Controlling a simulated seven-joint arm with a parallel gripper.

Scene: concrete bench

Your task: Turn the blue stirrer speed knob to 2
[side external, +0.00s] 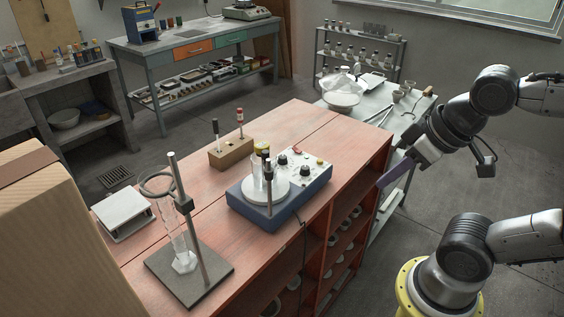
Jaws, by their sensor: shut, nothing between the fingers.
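The stirrer (262,207) stands on the reddish wooden bench, with a blue body, a round white plate and a pale control panel (313,172). Dark knobs (282,160) show on the panel, with a small red part beside them. I cannot make out which knob is the speed knob, its blue colour, or any dial marks. A clear glass vessel (257,172) stands on the plate. My gripper (384,183) is shut and empty, in the air to the right of the stirrer near the bench's right edge, well apart from the knobs.
A retort stand (187,235) with a glass cylinder (177,243) stands at the front left. A dark-topped rod (268,180) rises beside the vessel. A wooden block (231,153) with upright tools and a white scale (122,214) lie further left. Bare bench lies behind the stirrer.

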